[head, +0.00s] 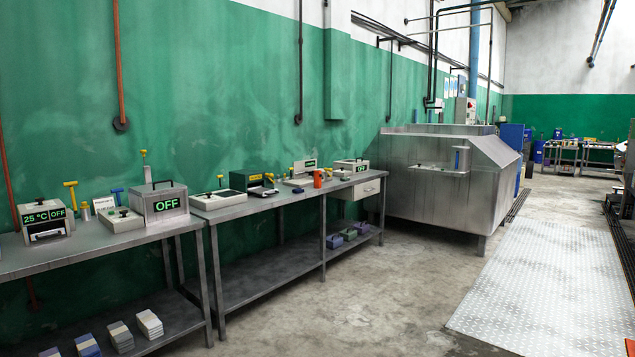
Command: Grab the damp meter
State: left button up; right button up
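No thing in view is plainly labelled as the damp meter. A small upright orange device (318,179) stands near the front edge of the right-hand bench; it could be the meter, but it is too small to tell. It stands apart from my grippers, neither of which is in view. No part of my arms shows.
Two metal benches (262,204) run along the green wall, carrying boxes with OFF displays (159,203), a 25 °C unit (46,221) and T-handled tools (71,194). A large steel machine (440,185) stands beyond. The concrete floor (370,300) before the benches is clear.

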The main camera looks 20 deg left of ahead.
aim_at(316, 180)
jog(key=i+j+u, duration=0.25)
jog(key=i, duration=0.2)
jog(key=i+u, duration=0.25)
jog(key=i, duration=0.15)
jog(key=i+u, duration=0.25)
jog(key=i, duration=2.45)
